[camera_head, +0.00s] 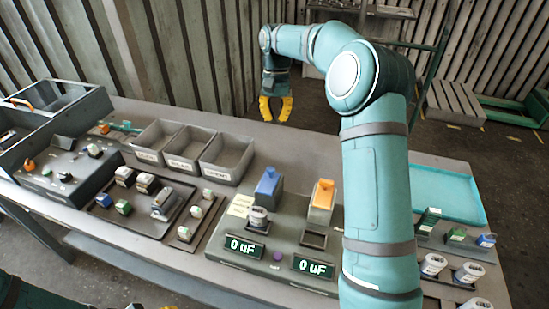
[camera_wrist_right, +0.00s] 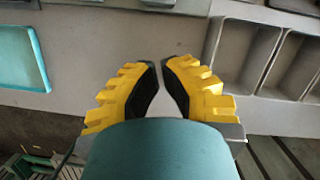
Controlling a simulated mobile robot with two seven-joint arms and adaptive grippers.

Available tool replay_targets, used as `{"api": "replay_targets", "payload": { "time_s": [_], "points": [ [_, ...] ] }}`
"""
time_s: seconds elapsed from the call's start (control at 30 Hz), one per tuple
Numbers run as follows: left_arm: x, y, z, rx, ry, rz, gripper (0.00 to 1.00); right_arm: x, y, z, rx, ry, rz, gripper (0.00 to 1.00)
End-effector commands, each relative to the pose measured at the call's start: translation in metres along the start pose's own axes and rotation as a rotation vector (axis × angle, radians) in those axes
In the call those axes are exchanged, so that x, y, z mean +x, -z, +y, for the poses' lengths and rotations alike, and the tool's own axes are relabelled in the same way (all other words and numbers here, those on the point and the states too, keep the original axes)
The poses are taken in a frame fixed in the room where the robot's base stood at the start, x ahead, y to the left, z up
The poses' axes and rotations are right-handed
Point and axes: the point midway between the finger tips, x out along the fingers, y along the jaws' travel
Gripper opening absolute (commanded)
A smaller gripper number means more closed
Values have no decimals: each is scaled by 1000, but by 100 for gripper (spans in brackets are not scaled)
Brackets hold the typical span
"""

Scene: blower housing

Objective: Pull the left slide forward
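A grey tester (camera_head: 270,250) stands on the table with two slides side by side. The left slide has a blue block (camera_head: 268,181); the right slide has an orange block (camera_head: 323,194). A small white-and-dark cylinder (camera_head: 259,217) sits in front of the blue block. In front are two displays, both reading "0 uF".
Open grey bins (camera_head: 227,157) stand left of the tester. A dark tray (camera_head: 140,208) with several small parts lies farther left. A teal tray (camera_head: 447,194) lies right of my right arm, with several parts before it. Table behind the tester is bare.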

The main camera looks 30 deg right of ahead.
Motion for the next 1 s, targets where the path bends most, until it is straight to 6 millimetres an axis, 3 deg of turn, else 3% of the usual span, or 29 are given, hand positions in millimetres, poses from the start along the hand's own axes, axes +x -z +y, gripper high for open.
{"api": "replay_targets", "payload": {
  "time_s": [0.27,0.47,0.8,1.0],
  "points": [
    [1,0,0,1,0,-1,47,5,0,0,-1,0,-1,0],
    [8,-3,-3,3,-1,-7,47,34,0,0,-2,0,-3,0],
    [18,-9,-7,6,-2,-18,47,102,0,0,-1,-1,-3,0],
    [21,-11,-8,7,-3,-22,47,107,-24,0,-2,1,0,0]
  ]
}}
